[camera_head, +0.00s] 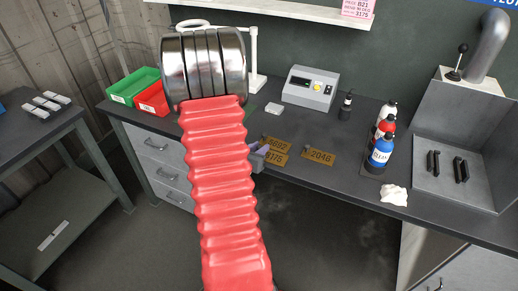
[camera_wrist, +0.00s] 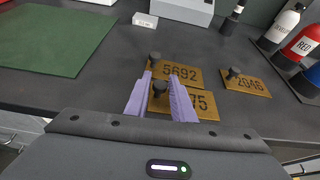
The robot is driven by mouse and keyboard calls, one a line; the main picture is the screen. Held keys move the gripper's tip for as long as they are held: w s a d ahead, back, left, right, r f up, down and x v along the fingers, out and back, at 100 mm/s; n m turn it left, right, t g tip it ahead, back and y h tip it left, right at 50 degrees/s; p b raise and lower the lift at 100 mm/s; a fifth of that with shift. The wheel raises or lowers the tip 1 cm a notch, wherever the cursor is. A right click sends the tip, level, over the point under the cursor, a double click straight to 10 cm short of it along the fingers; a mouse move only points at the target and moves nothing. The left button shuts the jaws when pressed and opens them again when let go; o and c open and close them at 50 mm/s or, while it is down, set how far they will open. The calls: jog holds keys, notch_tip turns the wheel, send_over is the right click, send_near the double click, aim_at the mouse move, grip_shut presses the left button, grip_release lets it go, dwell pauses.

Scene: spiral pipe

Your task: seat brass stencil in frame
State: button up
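Three brass stencil plates with black knobs lie on the dark bench. In the wrist view, the plate marked 5692 (camera_wrist: 184,77) is behind one whose visible digits end in 75 (camera_wrist: 206,104); its left part is hidden by a finger. The plate marked 2046 (camera_wrist: 250,87) lies to the right. My gripper (camera_wrist: 160,78) is open, its two purple fingers apart on either side of the nearest plate's knob (camera_wrist: 158,88). Contact cannot be told. In the head view, my gripper (camera_head: 259,152) is at the bench's front edge, left of the plates. I cannot make out the frame.
A green mat (camera_wrist: 55,38) lies left of the plates. A grey control box (camera_head: 311,88) stands behind them. Blue, red and white bottles (camera_head: 380,153) and a crumpled white cloth (camera_head: 394,195) are right. A pink tag (camera_head: 358,8) reading 3175 hangs on the shelf.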

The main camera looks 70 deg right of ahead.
jog(key=shift+o, duration=1.4)
jog(key=shift+a+r, duration=0.1)
jog(key=v, duration=0.7)
jog(key=shift+a, duration=0.15)
